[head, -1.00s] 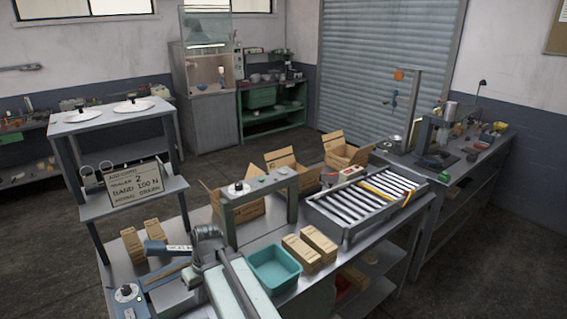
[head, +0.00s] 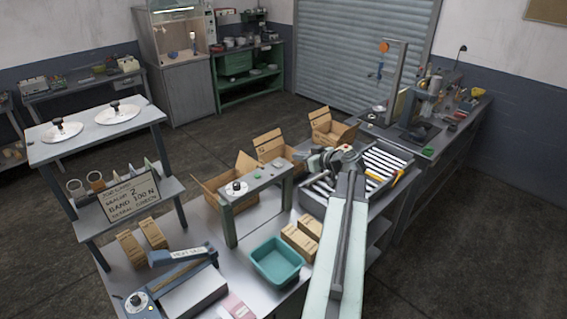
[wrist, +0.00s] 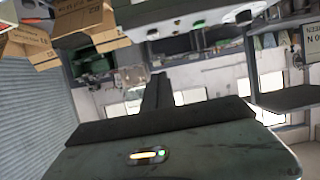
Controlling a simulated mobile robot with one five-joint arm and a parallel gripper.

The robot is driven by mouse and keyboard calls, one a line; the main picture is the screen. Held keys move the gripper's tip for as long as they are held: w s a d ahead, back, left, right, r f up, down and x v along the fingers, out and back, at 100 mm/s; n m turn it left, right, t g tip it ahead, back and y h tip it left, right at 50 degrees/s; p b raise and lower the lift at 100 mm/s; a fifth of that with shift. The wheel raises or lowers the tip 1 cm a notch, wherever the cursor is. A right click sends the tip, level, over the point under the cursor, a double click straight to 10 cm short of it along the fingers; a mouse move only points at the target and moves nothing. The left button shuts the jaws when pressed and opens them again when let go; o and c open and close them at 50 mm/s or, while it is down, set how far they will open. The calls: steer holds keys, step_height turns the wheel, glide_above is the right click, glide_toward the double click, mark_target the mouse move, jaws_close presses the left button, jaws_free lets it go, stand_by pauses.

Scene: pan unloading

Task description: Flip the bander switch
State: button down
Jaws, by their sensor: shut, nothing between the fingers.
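The bander looks to be the grey-green arch (head: 229,219) on the bench, with a dial (head: 236,187) and green buttons on top. It also shows upside down at the top of the wrist view (wrist: 180,18). A small pale control box with red on it (head: 315,159) sits at the roller bed's back left corner, partly hidden by my wrist. I cannot tell which part is the switch. My gripper (head: 328,156) is shut and empty, close to that box; whether it touches is unclear. Its narrow closed fingers show in the wrist view (wrist: 160,85).
A roller bed (head: 312,207) lies under my wrist. A teal bin (head: 277,262) and small cartons (head: 300,238) stand on the front bench. Open boxes (head: 272,148) stand behind the arch. A sign (head: 131,195) stands at left, and a heat sealer (head: 170,275) is at front left.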

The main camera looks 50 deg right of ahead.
steer(key=b, duration=0.4)
glide_above(284, 170)
steer(key=f, duration=0.4)
steer(key=shift+w+d, duration=0.1)
steer(key=shift+w, duration=0.25)
steer(key=f+b, duration=0.3)
steer(key=shift+s, duration=0.25)
steer(key=shift+s+f+b, duration=0.1)
steer(key=shift+f+b, duration=0.2)
steer(key=shift+f, duration=0.05)
